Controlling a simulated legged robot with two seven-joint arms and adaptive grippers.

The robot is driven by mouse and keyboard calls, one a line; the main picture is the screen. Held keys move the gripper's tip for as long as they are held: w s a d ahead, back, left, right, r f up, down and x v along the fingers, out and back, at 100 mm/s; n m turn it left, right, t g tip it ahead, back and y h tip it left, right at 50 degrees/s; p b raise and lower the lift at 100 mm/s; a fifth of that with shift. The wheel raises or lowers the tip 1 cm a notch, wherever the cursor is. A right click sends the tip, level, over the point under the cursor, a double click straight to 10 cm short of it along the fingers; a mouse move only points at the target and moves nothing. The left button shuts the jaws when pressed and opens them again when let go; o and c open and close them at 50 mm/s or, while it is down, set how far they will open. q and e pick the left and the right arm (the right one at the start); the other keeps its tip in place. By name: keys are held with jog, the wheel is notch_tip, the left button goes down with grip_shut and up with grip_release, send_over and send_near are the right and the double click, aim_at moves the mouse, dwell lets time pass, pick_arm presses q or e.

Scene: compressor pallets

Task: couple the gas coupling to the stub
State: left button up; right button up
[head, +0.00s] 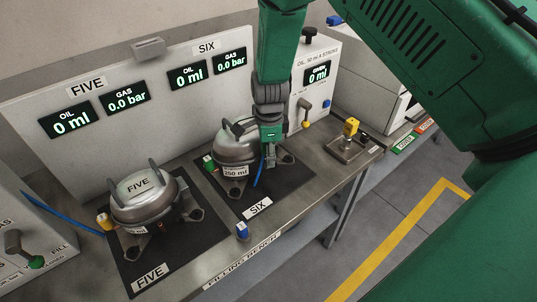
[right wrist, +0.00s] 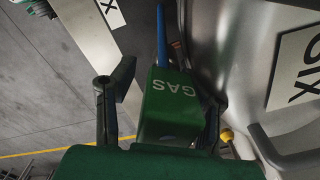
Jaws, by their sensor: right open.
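My right gripper (head: 271,162) points down at the right side of the silver compressor SIX (head: 236,150). The right wrist view shows its two dark fingers (right wrist: 163,108) apart, on either side of a green block marked GAS (right wrist: 172,105), the gas coupling. A blue hose (right wrist: 162,35) runs from the coupling's far end; it also shows below the gripper in the head view (head: 258,173). The compressor's curved metal wall is close beside the coupling on the right in the wrist view. The stub is not clearly seen, so I cannot tell whether the coupling is on it. My left gripper is not in view.
Compressor FIVE (head: 146,198) stands on its dark mat at the left, with an orange fitting (head: 104,221) and a blue hose. A blue-topped part (head: 242,231) stands at the bench's front edge. A yellow part (head: 351,127) sits on a metal plate at the right.

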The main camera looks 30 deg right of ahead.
notch_tip(320, 180, up, 12)
jog(key=shift+f, duration=0.2)
dwell(0.4)
jog(key=shift+f, duration=0.1)
